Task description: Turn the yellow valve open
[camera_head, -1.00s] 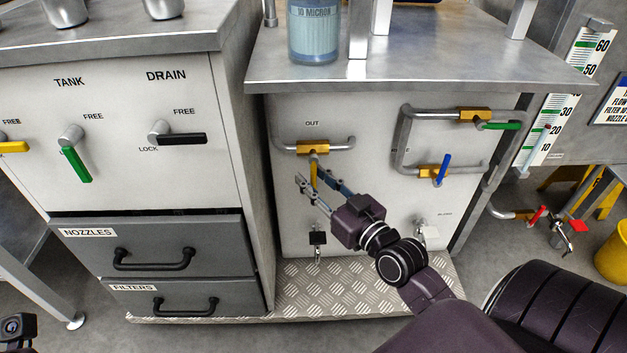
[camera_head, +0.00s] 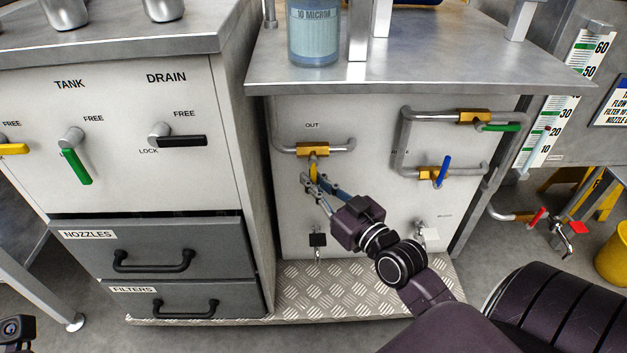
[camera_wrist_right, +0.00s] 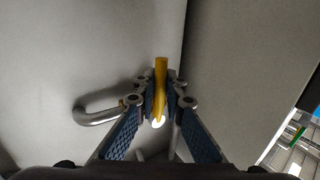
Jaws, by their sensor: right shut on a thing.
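The yellow valve handle (camera_head: 313,170) hangs down from a brass valve body (camera_head: 312,149) on the horizontal pipe under the "OUT" label. The handle points down, across the pipe. My right gripper (camera_head: 314,184) is shut on the handle, reaching in from the lower right. In the right wrist view the yellow handle (camera_wrist_right: 161,80) stands between the two finger pads of the right gripper (camera_wrist_right: 161,100). The fingers hide part of it.
A looped pipe at right carries a green-handled valve (camera_head: 495,127) and a blue-handled valve (camera_head: 443,168). Two small taps, one with a black handle (camera_head: 317,240), sit below. The left cabinet has green (camera_head: 76,166), black (camera_head: 182,140) and yellow (camera_head: 12,149) levers. A steel worktop (camera_head: 400,65) overhangs above.

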